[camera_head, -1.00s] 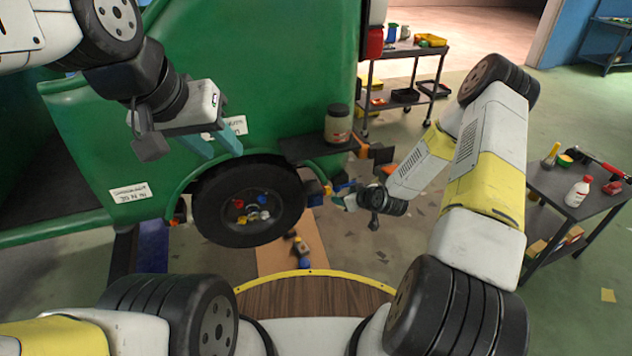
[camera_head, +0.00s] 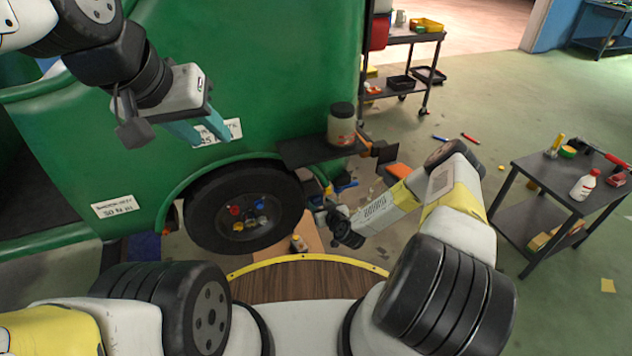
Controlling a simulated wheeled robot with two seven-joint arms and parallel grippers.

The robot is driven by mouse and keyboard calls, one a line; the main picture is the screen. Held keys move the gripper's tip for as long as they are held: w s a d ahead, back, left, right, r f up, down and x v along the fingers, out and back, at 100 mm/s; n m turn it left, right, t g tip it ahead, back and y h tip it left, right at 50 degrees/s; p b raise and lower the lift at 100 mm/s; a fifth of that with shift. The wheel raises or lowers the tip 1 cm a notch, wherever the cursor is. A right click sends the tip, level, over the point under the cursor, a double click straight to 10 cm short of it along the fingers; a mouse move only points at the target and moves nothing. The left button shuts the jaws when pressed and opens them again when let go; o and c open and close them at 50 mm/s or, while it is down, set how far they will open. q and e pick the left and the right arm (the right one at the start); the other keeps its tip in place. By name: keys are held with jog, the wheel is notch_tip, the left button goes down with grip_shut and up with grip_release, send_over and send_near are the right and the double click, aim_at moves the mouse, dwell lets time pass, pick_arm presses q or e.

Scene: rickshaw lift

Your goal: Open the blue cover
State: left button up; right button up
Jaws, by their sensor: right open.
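A small blue piece (camera_head: 345,184) lies low beside the wheel's right side, close to my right gripper. A larger blue panel (camera_head: 145,246) shows low behind the wheel's left side. I cannot tell which one is the blue cover. My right gripper (camera_head: 324,208) is open, low beside the wheel, just below and left of the small blue piece. Its fingers are small and partly lost against the clutter, and no hold shows. My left gripper (camera_head: 204,131) is in front of the green rickshaw body (camera_head: 260,80). Its teal fingers are apart with nothing between them.
The rickshaw's wheel (camera_head: 245,212) has coloured nuts. A jar (camera_head: 341,124) stands on a dark ledge (camera_head: 300,152) above my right gripper. A cart (camera_head: 535,165) with a bottle and tools stands at right, another cart (camera_head: 400,84) behind.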

jog(key=shift+w+a+f, duration=0.2)
jog(key=shift+w+f, duration=0.05)
jog(key=shift+w, duration=0.35)
grip_shut()
dwell(1.1)
